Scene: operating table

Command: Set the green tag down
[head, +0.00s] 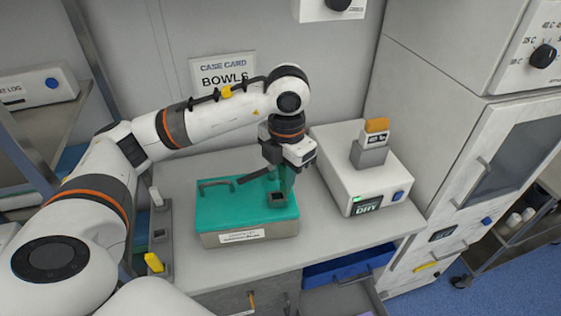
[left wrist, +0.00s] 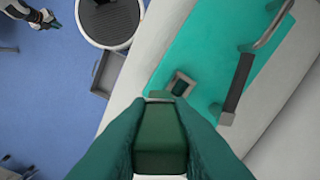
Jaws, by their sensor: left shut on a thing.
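My left gripper (head: 282,190) points down over the right part of a teal-topped case (head: 225,207) on the counter. It is shut on the green tag, a dark green block (left wrist: 160,140) between the fingers in the left wrist view. A small grey square frame with a dark green inside (head: 277,199) sits on the lid, just beyond the tag in the left wrist view (left wrist: 180,84). I cannot tell whether the tag touches the lid. What seems to be my right gripper (left wrist: 45,17) is small at the top left of the left wrist view, its jaws unclear.
The lid carries a handle (head: 216,184) and a dark bar (left wrist: 236,88). A white device marked DRY (head: 345,170) stands to the right, with a grey and orange block on it. A blue drawer (head: 345,265) is open below the counter. A grey rack with a yellow piece (head: 154,262) stands left.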

